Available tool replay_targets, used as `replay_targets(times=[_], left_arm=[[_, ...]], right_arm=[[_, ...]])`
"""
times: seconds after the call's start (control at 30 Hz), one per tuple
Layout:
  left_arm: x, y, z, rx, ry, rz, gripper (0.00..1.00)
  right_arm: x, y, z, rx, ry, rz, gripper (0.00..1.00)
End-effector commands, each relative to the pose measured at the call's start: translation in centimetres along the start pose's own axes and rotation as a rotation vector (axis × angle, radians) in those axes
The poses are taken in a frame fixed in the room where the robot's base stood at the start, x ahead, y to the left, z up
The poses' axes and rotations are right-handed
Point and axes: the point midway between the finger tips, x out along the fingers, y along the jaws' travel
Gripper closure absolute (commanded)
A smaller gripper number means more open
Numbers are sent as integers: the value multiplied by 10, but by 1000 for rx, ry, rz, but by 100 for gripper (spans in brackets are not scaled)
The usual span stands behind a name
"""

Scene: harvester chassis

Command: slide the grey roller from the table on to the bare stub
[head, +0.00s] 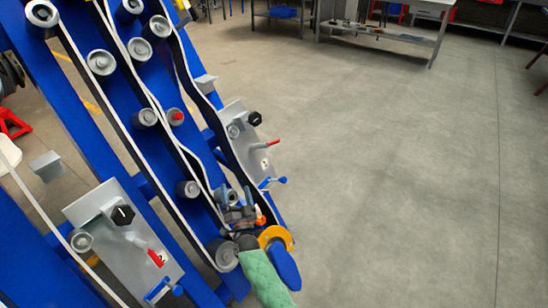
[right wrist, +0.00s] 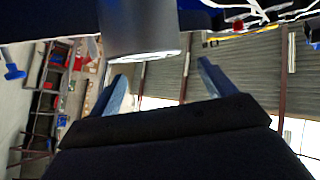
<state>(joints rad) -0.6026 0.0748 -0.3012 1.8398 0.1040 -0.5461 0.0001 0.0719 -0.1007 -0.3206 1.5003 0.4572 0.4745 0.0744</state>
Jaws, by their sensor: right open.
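Several grey rollers sit on the blue chassis in the head view, one of them a low roller (head: 188,188) left of my right gripper (head: 230,198). A short grey round piece with a red tip (head: 176,117) sits higher on the chassis; I cannot tell whether it is the stub. In the right wrist view my right gripper (right wrist: 163,88) is open. A large grey cylinder (right wrist: 139,32), a roller by its look, reaches down in front of its spread fingers. I cannot tell whether they touch it. My left gripper is not in view.
White-edged belts run along the blue frame (head: 140,185). A grey plate (head: 150,235) at lower left and another (head: 238,125) at right carry black knobs and red levers. Workbenches (head: 378,32) stand far back. The concrete floor at right is clear.

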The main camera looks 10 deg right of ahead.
Motion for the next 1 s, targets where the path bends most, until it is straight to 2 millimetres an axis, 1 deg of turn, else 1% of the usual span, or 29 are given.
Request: replay_targets(times=[0.03, 0.1, 0.5, 0.57, 0.6, 0.63, 0.83, 0.97, 1.0], left_arm=[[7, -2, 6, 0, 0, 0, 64], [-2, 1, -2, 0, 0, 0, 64], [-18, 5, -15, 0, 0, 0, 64], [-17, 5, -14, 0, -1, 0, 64], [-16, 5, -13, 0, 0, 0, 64], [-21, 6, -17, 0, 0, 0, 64], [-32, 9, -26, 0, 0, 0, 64], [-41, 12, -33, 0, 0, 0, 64], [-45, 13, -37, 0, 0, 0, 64]], right_arm=[[-2, 3, 4, -1, 0, -1, 17], [-2, -1, -8, -2, -1, -1, 17], [-18, 0, -44, -2, -1, 0, 17], [-19, 1, -47, -2, 0, -2, 17], [-17, 0, -48, -6, -3, -6, 17], [-15, -4, -54, -10, -13, -9, 17], [-10, -14, -70, -42, -71, -26, 17], [-7, -22, -84, -68, -118, -36, 17], [-6, -25, -91, -79, -135, -39, 17]])
